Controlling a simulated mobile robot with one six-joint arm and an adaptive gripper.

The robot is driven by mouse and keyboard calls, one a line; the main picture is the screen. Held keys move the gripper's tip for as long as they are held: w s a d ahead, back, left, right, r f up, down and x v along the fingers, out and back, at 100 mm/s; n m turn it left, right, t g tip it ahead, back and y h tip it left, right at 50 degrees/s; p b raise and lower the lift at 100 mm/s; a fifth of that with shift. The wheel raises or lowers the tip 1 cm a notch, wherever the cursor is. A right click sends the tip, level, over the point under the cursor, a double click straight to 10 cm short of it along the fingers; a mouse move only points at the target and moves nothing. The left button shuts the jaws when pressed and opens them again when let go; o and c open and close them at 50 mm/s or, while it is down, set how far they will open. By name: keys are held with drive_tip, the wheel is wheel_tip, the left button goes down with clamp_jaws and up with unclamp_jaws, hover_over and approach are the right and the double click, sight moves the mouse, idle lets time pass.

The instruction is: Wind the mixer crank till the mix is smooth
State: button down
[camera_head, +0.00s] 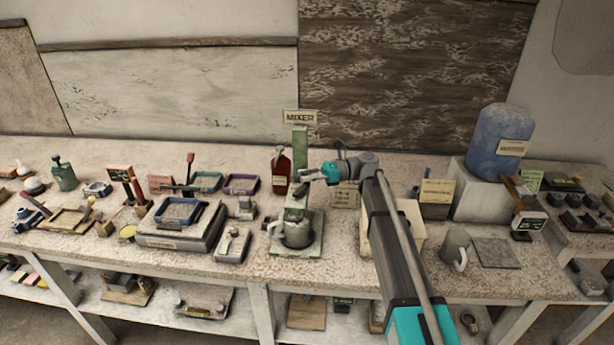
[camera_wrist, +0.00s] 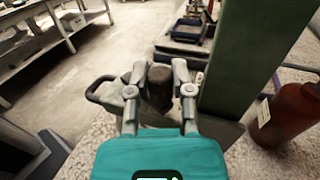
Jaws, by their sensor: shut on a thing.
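The mixer has a green post (camera_head: 300,146) under a "MIXER" sign (camera_head: 300,117) and stands on a pale green base plate (camera_head: 312,246). A grey mug (camera_head: 297,234) sits on that plate, under the mixer head; its contents are hidden. My gripper (camera_head: 310,176) reaches in from the right, above the mug and in front of the post. In the wrist view my gripper (camera_wrist: 160,82) is shut on a dark upright crank knob (camera_wrist: 159,90), one finger on each side. The green post (camera_wrist: 248,60) rises close to the right of the fingers.
A red-brown bottle (camera_head: 281,170) stands just left of the post; it also shows in the wrist view (camera_wrist: 288,115). A framed tray on a grey block (camera_head: 178,240) lies left of the mixer. A blue drum (camera_head: 499,140) and a second mug (camera_head: 456,247) stand to the right.

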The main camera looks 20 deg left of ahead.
drive_tip(key=shift+a+n+g+h, duration=0.25)
drive_tip(key=shift+n+g+h, duration=0.3)
drive_tip(key=shift+g, duration=0.25)
drive_tip(key=c, duration=0.8)
unclamp_jaws()
drive_tip(key=shift+o, duration=0.2)
drive_tip(key=shift+d+m+t+y, duration=0.15)
drive_tip(key=shift+m+t+y, duration=0.1)
drive_tip(key=shift+t+y, duration=0.15)
